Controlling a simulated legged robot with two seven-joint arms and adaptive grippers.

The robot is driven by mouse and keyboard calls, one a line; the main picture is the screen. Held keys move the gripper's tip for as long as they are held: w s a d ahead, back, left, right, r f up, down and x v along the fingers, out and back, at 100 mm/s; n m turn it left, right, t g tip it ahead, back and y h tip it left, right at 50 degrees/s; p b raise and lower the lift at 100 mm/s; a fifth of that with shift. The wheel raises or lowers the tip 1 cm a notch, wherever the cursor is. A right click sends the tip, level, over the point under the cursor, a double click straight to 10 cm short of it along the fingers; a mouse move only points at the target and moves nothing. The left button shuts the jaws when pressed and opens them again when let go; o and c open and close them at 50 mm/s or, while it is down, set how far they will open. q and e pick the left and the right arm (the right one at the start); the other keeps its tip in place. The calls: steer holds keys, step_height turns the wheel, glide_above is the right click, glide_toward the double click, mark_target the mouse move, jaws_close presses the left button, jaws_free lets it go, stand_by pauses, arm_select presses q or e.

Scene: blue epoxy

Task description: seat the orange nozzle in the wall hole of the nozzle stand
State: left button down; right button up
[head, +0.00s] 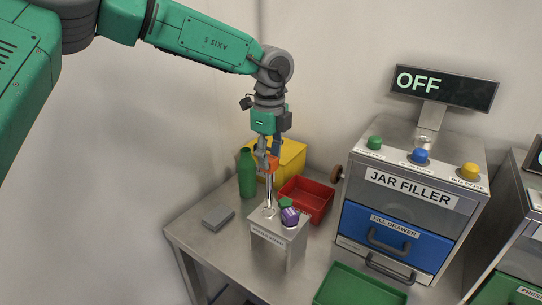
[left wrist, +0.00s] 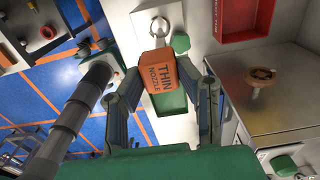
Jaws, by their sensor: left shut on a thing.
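The orange nozzle (head: 270,163) has a long silver tube hanging down from it. In the left wrist view the nozzle (left wrist: 161,84) shows its label THIN NOZZLE. My left gripper (head: 266,153) is shut on the orange body, with one finger on each side. The nozzle stand (head: 268,238) is a grey block on the table, below the gripper. The tube looks near upright, and its lower end shows at the stand's top. I cannot tell whether it is in a hole or in front of it. My right gripper is not in view.
A purple item (head: 290,217) with a green piece sits at the stand's top right. Behind are a green bottle (head: 246,173), yellow bin (head: 293,158) and red bin (head: 318,192). The jar filler (head: 405,195) stands right, a green tray (head: 358,287) in front. A grey block (head: 218,217) lies left.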

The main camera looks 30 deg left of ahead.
mark_target(271, 171)
arm_select(q)
steer(key=shift+d+f, duration=0.5)
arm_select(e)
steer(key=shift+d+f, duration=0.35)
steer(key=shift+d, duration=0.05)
arm_select(q)
steer(key=shift+f, duration=0.1)
steer(key=shift+a+f+b, duration=0.35)
steer(key=shift+f+b, duration=0.05)
steer(key=shift+f, duration=0.15)
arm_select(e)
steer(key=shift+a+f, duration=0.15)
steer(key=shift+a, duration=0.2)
arm_select(q)
steer(key=shift+d+f, duration=0.25)
steer(key=shift+f, duration=0.15)
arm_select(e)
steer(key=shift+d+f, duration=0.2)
arm_select(q)
steer(key=shift+a+f+b, duration=0.15)
steer(key=shift+f+b, duration=0.25)
steer(key=shift+f, duration=0.1)
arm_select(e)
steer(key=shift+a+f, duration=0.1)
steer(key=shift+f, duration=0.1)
arm_select(q)
steer(key=shift+f+b, duration=1.3)
steer(key=shift+f, duration=2.15)
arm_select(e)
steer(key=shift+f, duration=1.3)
